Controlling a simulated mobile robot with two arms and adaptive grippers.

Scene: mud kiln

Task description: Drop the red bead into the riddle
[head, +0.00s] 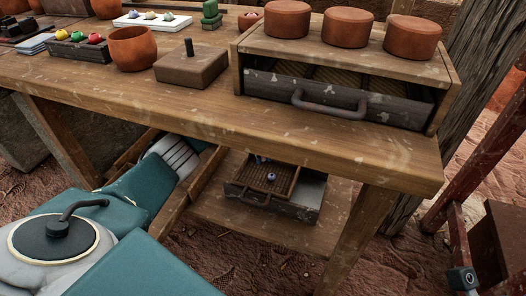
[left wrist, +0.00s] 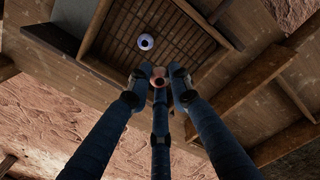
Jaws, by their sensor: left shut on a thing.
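The riddle (head: 286,182) is a brown slatted tray on the lower shelf under the bench. It also shows in the left wrist view (left wrist: 107,50), with a white bead with a dark spot (left wrist: 146,41) inside. My left gripper (left wrist: 159,74) is shut on a small reddish bead (left wrist: 159,82), held between its dark fingertips just in front of the riddle's near side in that picture. Its height over the riddle is hard to tell. In the head view my left arm reaches under the bench from the left, and the fingertips and held bead are not clear. My right gripper is not in view.
The bench top (head: 345,150) overhangs the shelf (head: 290,232). On it stand a drawer box (head: 345,88) with round clay pots on top, a clay cup (head: 131,48), a wooden block (head: 190,66) and a dark tray (head: 72,52) of coloured beads. A bench leg (head: 352,240) stands right.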

